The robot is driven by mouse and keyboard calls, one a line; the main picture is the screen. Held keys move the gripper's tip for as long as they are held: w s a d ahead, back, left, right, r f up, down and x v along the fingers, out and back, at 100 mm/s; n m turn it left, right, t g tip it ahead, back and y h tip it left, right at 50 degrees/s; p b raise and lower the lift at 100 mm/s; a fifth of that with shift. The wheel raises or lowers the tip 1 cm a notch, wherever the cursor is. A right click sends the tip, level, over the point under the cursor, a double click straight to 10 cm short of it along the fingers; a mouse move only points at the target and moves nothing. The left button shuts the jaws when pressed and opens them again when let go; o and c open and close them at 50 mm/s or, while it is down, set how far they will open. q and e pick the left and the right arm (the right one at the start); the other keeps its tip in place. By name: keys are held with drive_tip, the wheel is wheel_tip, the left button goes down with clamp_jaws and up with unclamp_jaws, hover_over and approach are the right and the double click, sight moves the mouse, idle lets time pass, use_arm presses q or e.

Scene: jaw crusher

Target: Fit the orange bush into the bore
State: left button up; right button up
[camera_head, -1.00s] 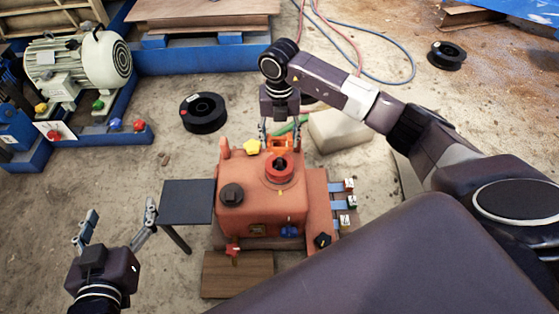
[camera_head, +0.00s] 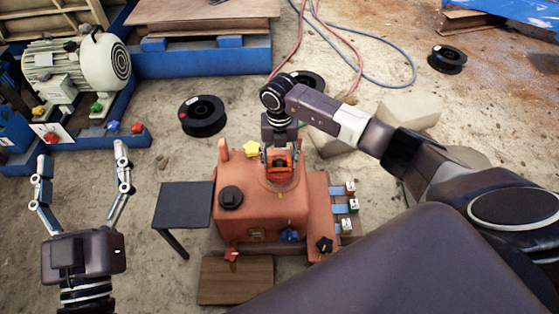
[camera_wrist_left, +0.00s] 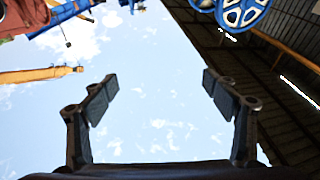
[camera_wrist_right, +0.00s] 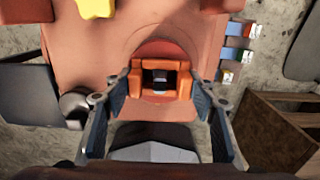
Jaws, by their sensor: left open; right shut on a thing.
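The orange bush (camera_wrist_right: 134,84) is a blocky orange piece with a dark square opening, between the fingers of my right gripper (camera_wrist_right: 160,92) in the right wrist view. My right gripper (camera_head: 279,150) is shut on it in the head view, over the round red boss (camera_head: 293,182) on top of the red-orange machine housing (camera_head: 260,215). The bore is hidden under the bush and gripper; I cannot tell whether the bush has entered it. My left gripper (camera_head: 82,156) is open and empty, away to the left, fingers pointing up; its wrist view shows sky between the fingers (camera_wrist_left: 165,95).
A yellow star-shaped knob (camera_head: 252,149) and a black cap (camera_head: 231,196) stand on the housing near the boss. A dark plate (camera_head: 183,205) stands at its left. Blue-tabbed switches (camera_head: 340,209) line its right side. A wooden board (camera_head: 236,280) lies in front.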

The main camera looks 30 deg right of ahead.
drive_tip(key=o, duration=1.4)
drive_tip(key=shift+r, duration=0.1)
